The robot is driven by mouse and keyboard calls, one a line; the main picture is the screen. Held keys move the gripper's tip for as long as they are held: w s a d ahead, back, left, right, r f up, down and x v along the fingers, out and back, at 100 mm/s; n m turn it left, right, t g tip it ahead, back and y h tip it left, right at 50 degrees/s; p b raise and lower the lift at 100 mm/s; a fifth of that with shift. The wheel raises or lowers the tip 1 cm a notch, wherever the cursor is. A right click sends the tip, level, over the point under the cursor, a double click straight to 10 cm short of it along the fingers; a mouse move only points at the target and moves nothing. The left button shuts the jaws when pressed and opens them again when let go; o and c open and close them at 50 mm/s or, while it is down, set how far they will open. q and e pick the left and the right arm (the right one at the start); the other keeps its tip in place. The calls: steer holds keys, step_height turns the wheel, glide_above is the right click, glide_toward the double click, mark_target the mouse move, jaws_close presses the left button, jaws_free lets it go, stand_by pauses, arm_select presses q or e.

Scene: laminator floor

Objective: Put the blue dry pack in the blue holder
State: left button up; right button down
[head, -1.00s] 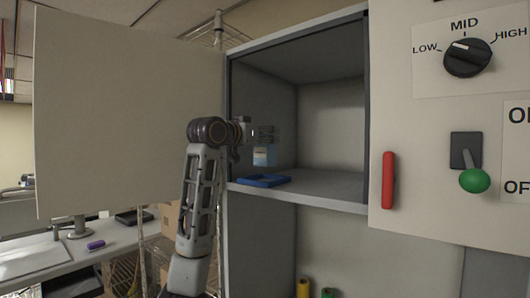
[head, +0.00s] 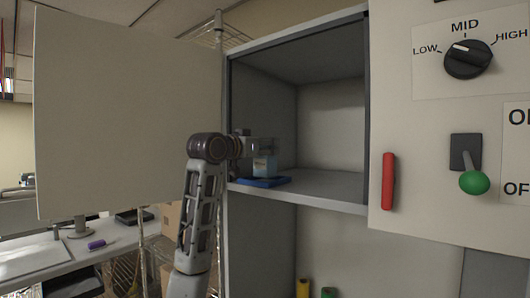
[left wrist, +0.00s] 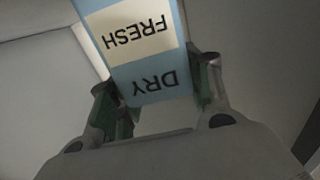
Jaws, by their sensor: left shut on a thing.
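The blue dry pack (head: 264,167) is a small light-blue box with a cream label. In the left wrist view the pack (left wrist: 135,45) reads "DRY" and "FRESH" upside down between the green-padded fingers. My left gripper (head: 262,147) is shut on its upper part, inside the open cabinet. The blue holder (head: 262,183) is a flat blue tray at the front left of the cabinet shelf. The pack is right over the holder, its lower end close to it. I cannot tell whether they touch. My right gripper is not in view.
The cabinet shelf (head: 325,186) is clear to the right of the holder. The open door (head: 130,110) stands to the left. A red handle (head: 388,181), a black dial (head: 467,59) and a green-knobbed lever (head: 474,182) are on the right panel.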

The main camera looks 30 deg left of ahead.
arm_select(q)
steer(key=shift+f, duration=0.75)
steer(key=shift+f, duration=0.15)
steer(key=o, duration=1.2)
steer(key=shift+s, duration=0.15)
steer(key=shift+s+a+b, duration=0.2)
steer(key=shift+s+b, duration=0.5)
steer(key=shift+s, duration=2)
steer(key=shift+s+a+b, duration=0.2)
steer(key=shift+s+b, duration=0.45)
steer(key=shift+s, duration=2.05)
